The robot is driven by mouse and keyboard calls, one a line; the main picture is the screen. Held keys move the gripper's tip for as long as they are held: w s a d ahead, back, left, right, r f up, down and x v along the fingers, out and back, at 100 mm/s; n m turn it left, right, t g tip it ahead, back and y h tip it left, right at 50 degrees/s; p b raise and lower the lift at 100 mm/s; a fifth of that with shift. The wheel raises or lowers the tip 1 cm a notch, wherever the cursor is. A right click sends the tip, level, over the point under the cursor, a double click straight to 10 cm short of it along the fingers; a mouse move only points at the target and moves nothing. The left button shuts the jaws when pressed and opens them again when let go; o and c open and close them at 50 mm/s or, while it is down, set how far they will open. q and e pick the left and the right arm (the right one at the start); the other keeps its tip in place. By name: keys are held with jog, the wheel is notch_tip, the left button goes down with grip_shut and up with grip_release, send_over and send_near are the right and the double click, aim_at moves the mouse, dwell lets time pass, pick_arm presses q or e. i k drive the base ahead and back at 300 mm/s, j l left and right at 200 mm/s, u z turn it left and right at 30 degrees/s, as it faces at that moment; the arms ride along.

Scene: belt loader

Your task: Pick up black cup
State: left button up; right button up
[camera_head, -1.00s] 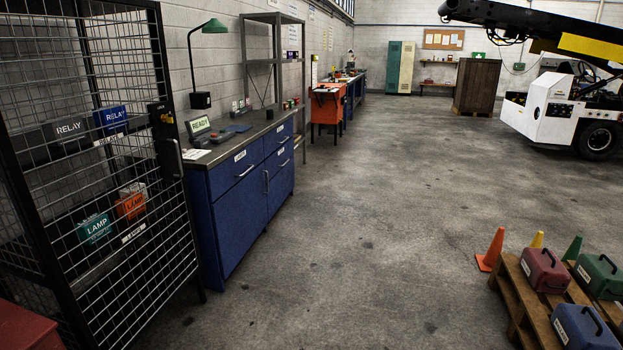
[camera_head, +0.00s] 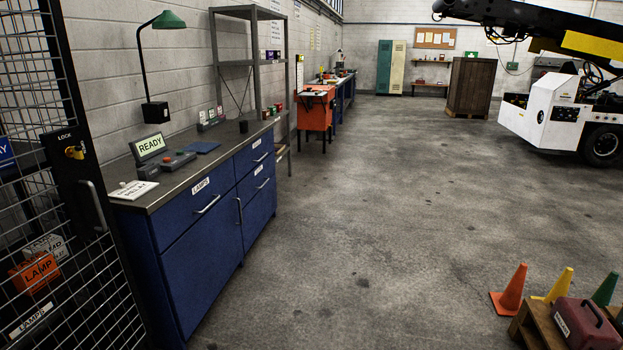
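Neither of my grippers is in view. The nearest work surface is a dark-topped blue workbench (camera_head: 190,285) along the left wall. On it stand a lit READY display (camera_head: 150,146), a grey device with a red button (camera_head: 178,161), a white sign card (camera_head: 133,189) and a flat dark blue pad (camera_head: 202,148). Small items (camera_head: 210,121) farther back on the bench are too small to identify.
A wire-mesh cage door (camera_head: 97,285) stands close at left. An orange cart (camera_head: 315,110) is beyond the bench. A white belt loader (camera_head: 550,115) stands at right. Cones (camera_head: 510,291) and a pallet (camera_head: 535,325) with a red case (camera_head: 586,324) are at lower right. The middle floor is clear.

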aim_at(243, 125)
jog(key=i, duration=2.95)
jog(key=i+u, duration=0.25)
jog(key=i, duration=0.15)
jog(key=i+l+u, duration=0.2)
jog(key=i, duration=0.2)
jog(key=i+l+u, duration=0.45)
jog(key=i+u, duration=0.25)
jog(key=i+l+u, duration=0.2)
jog(key=u, duration=0.2)
jog(key=i+l+u, duration=0.2)
jog(key=l+u, duration=0.25)
jog(key=i+l+u, duration=0.15)
jog(key=l+u, duration=0.3)
